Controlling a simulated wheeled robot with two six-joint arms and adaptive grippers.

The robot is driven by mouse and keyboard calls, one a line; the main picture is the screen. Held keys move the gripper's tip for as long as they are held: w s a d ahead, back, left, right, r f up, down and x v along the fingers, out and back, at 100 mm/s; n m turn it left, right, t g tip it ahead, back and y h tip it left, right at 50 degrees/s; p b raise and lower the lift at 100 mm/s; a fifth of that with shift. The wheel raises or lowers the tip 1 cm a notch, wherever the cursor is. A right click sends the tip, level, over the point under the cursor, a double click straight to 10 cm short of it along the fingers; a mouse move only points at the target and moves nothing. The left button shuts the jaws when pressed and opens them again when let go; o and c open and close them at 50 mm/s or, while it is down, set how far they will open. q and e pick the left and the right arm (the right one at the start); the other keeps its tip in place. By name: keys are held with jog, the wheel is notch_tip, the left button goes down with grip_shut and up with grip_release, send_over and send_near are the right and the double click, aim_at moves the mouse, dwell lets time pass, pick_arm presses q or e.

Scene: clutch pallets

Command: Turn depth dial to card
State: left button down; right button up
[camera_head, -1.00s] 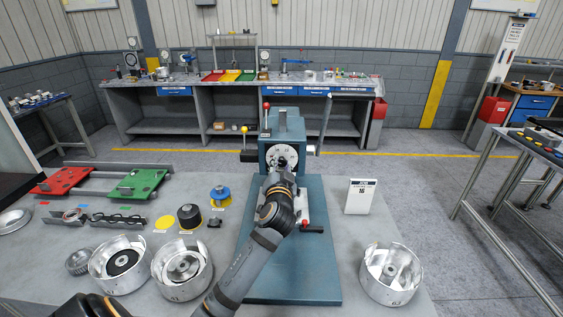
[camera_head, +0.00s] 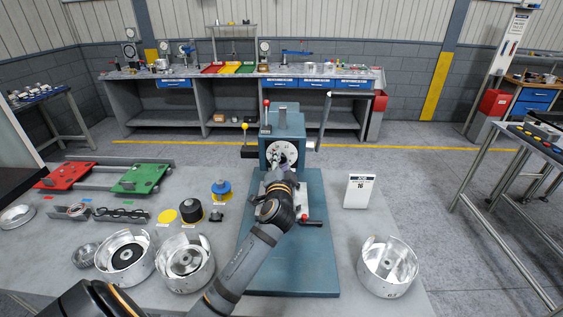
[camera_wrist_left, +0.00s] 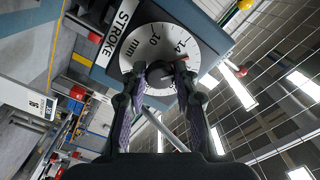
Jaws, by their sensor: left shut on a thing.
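The depth dial (camera_head: 291,154) is a white disc on the front of a blue-green press (camera_head: 285,127). My left gripper (camera_wrist_left: 160,80) is shut on this knob; in the head view the gripper (camera_head: 280,168) covers the lower left of the dial. The white job card (camera_head: 359,191) stands right of the press and reads "16". My right gripper is not in view.
A red-handled lever (camera_head: 312,221) sits at the press base. Red (camera_head: 66,175) and green (camera_head: 141,178) pallets lie at the left. Table around the card is clear.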

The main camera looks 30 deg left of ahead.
pick_arm(q)
jog(key=c, duration=1.3)
grip_release()
jog(key=shift+o, duration=1.3)
jog(key=shift+a+f, duration=0.1)
jog(key=shift+a, duration=0.05)
jog(key=v, duration=0.7)
jog(key=shift+s, duration=0.2)
